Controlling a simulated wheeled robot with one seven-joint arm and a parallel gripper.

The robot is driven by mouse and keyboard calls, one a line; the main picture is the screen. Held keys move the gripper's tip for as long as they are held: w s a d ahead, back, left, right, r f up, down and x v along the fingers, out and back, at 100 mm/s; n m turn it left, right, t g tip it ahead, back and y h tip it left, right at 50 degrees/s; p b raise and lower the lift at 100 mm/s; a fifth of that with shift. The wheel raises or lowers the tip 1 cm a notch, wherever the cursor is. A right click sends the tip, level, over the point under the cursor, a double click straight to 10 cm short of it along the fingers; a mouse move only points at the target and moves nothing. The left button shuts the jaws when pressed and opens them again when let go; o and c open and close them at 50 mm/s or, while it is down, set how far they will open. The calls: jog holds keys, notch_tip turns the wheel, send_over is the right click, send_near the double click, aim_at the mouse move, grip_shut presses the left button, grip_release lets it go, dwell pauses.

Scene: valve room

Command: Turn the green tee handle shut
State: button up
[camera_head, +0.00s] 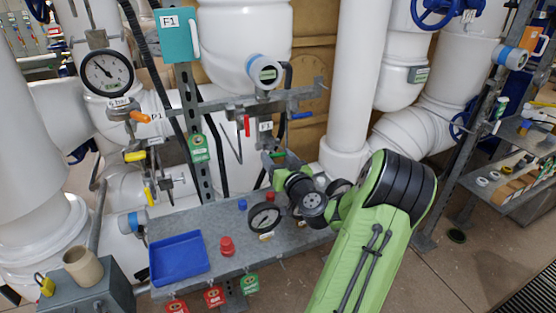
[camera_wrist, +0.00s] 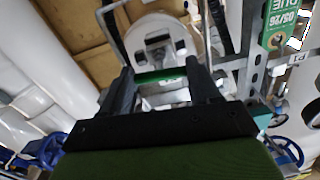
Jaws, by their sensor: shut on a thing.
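The green tee handle (camera_wrist: 160,76) shows in the wrist view as a short green bar across the gap between my two fingers. My gripper (camera_wrist: 157,70) is shut on it, with a dark finger at each end of the bar. Metal fittings and a large white round pipe part lie behind it. In the head view, my gripper (camera_head: 276,160) is at the pipework above the grey bench. My wrist and forearm hide much of the handle there, so its angle is hard to read.
A red handle (camera_head: 246,126) and a blue handle (camera_head: 302,115) are close to my gripper. Below, the grey bench (camera_head: 200,218) holds a blue tray (camera_head: 179,258), a red knob (camera_head: 227,246) and a loose gauge (camera_head: 264,216). White pipes (camera_head: 355,80) stand behind.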

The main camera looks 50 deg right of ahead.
jog(key=m, duration=0.4)
jog(key=shift+b, duration=0.4)
jog(key=m, duration=0.8)
jog(key=shift+r+p, duration=0.1)
jog(key=shift+p, duration=0.2)
jog(key=shift+m+p, duration=0.5)
jog(key=shift+m, duration=1.7)
jog(key=o, duration=1.1)
jog(key=shift+c, duration=0.2)
